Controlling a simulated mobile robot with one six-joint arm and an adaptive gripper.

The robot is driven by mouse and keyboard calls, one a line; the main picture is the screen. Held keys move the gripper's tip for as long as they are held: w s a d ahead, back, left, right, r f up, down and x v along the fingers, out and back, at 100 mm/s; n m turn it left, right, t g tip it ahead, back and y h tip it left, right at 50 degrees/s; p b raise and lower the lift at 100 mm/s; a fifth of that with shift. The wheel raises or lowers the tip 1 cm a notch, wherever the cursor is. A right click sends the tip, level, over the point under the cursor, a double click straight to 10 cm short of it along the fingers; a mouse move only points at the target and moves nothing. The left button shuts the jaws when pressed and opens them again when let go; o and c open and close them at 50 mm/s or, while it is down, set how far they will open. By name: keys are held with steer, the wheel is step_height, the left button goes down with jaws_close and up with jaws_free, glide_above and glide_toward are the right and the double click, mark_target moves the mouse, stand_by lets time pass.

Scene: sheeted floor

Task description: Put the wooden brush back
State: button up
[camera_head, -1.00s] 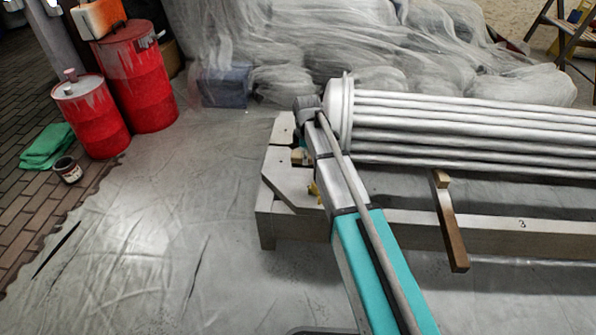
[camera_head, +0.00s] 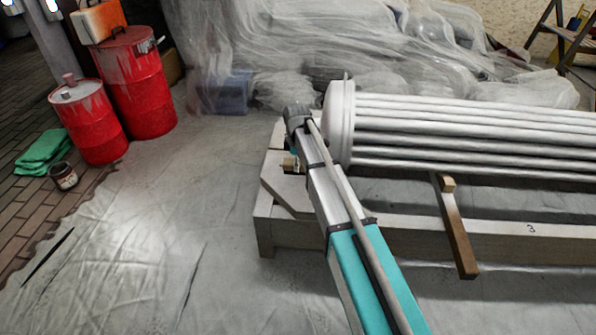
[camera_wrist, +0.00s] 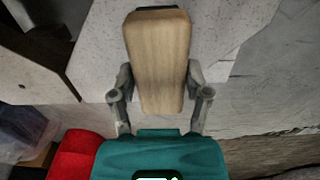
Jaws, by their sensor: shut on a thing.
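The wooden brush (camera_wrist: 157,50), a tan block with rounded corners, fills the upper middle of the wrist view. My gripper (camera_wrist: 160,85) is shut on it, with one finger at each side; a dark strip shows at its far end. In the head view a small tan part of the brush (camera_head: 288,163) shows left of my arm, over the pale corner of the wooden frame (camera_head: 262,215). My gripper is mostly hidden behind my arm there. Whether the brush touches the frame I cannot tell.
A white fluted column (camera_head: 450,135) lies on the frame right of my arm. A brown wooden bar (camera_head: 457,235) leans at the frame's front. Red drums (camera_head: 135,85), a green cloth (camera_head: 42,150) and a paint can (camera_head: 63,176) stand left. The sheeted floor between is clear.

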steer(key=shift+w+a+f+b, duration=0.2)
steer(key=shift+f+b, duration=0.15)
steer(key=shift+w+a+f+b, duration=0.15)
steer(key=shift+f+b, duration=0.15)
steer(key=shift+f, duration=0.05)
steer(key=shift+s+f+b, duration=0.1)
steer(key=shift+f+b, duration=1.25)
steer(key=shift+f, duration=0.1)
steer(key=o, duration=1)
step_height(320, 180, up, 12)
steer(key=p, duration=1.2)
steer(key=shift+r, duration=0.2)
